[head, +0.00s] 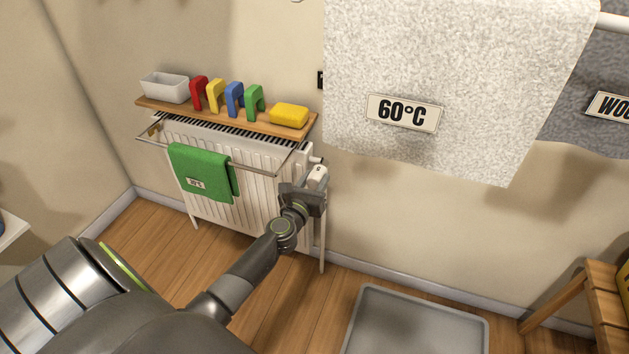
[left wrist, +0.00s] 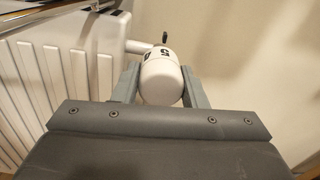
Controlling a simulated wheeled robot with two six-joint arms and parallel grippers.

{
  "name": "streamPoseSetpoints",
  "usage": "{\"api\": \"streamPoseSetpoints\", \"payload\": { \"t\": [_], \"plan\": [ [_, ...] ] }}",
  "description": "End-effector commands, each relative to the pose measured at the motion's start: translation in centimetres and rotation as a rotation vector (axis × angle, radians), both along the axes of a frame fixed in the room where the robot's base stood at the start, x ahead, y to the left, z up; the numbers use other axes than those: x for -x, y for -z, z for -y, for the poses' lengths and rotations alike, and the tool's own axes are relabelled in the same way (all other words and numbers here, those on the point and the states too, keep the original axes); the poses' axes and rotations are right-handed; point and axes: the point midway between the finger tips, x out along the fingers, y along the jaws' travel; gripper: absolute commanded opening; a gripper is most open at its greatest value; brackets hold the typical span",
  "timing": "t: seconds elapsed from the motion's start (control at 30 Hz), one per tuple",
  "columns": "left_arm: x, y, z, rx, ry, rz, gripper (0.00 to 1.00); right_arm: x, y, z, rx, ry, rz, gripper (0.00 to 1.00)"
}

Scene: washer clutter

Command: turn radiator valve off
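The white radiator valve knob (head: 317,176) sits at the right end of the white radiator (head: 255,187). In the left wrist view the knob (left wrist: 161,80) has a rounded white end and dark markings, with a small dark pointer above it. My left gripper (head: 306,189) is at the knob. In the left wrist view its two fingers (left wrist: 160,88) flank the knob, one on each side, with no clear gap showing, so it appears shut on the knob. The knob's underside is hidden. My right gripper is not in view.
A wooden shelf (head: 222,117) above the radiator holds a white bin, coloured arches and a yellow sponge. A green towel (head: 203,172) hangs on a rail in front. A pale towel (head: 450,60) hangs at upper right. A grey tray (head: 415,300) lies on the floor.

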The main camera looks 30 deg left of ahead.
Motion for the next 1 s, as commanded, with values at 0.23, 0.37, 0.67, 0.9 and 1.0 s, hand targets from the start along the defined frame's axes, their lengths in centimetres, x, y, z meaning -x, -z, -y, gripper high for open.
{"api": "streamPoseSetpoints", "payload": {
  "t": [0.23,0.37,0.67,0.9,1.0],
  "plan": [
    [0.0,0.0,0.0,-0.002,0.0,0.0,0.16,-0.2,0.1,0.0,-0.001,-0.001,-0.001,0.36],
    [0.0,0.0,0.0,-0.016,0.0,-0.004,0.16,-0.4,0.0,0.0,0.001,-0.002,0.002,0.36],
    [0.0,-0.2,0.0,-0.158,0.0,-0.038,0.16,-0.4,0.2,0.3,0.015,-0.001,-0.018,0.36],
    [0.0,-0.2,0.1,-0.365,0.001,-0.088,0.16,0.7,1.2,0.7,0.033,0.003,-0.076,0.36],
    [0.0,-0.2,0.1,-0.457,0.001,-0.111,0.16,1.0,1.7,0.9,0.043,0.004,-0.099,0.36]
  ]
}}
